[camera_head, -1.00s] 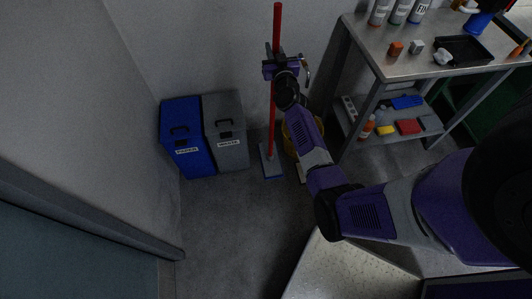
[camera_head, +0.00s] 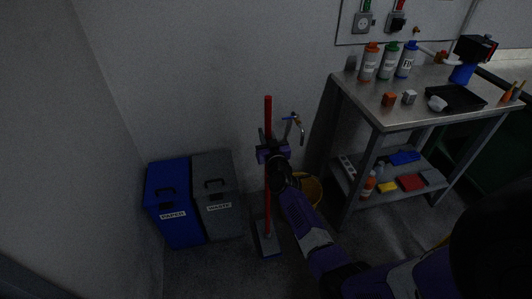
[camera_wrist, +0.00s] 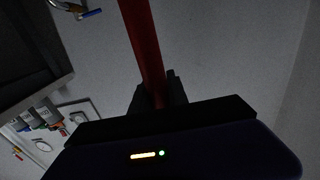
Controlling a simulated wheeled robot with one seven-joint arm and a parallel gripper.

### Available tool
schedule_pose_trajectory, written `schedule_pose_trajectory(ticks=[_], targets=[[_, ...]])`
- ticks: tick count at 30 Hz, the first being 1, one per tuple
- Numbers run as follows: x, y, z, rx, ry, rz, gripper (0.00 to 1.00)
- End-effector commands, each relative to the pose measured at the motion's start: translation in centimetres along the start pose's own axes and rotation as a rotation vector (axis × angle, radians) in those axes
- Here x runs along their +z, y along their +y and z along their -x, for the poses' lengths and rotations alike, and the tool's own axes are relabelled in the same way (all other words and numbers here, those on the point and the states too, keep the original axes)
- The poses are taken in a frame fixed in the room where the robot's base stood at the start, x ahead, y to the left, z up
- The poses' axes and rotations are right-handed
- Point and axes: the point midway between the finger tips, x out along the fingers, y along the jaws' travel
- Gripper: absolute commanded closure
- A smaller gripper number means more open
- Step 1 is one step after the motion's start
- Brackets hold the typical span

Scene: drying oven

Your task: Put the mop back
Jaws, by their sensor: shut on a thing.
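The mop has a red handle (camera_head: 268,120) and a flat grey-blue head (camera_head: 267,238). It stands nearly upright, its head at the floor just right of the bins. My gripper (camera_head: 268,150) is shut on the red handle at its upper part. The wrist view shows the red handle (camera_wrist: 143,40) running up from between the dark jaws (camera_wrist: 160,95). Whether the head touches the floor is hard to tell. No mop holder is clearly visible on the wall behind the handle.
A blue paper bin (camera_head: 172,205) and a grey waste bin (camera_head: 216,195) stand left of the mop. A yellow bucket (camera_head: 312,188) is partly hidden behind my arm. A metal workbench (camera_head: 390,115) with bottles stands at the right.

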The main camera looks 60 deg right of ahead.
Motion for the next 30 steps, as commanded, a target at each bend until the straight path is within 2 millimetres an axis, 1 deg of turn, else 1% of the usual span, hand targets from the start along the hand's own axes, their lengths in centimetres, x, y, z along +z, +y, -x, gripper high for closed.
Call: schedule_pose_trajectory(ticks=[1, 8, 15, 18, 30], targets=[[0.6, 0.1, -0.1, 0.003, 0.006, -0.001, 1.0], [1.4, 0.1, -0.1, 0.002, 0.007, 0.0, 1.0], [4.4, 0.1, -0.1, 0.003, 0.006, 0.0, 1.0], [5.1, 0.1, -0.1, 0.003, 0.006, -0.001, 1.0], [5.3, 0.0, -0.1, 0.001, 0.007, -0.001, 1.0]])
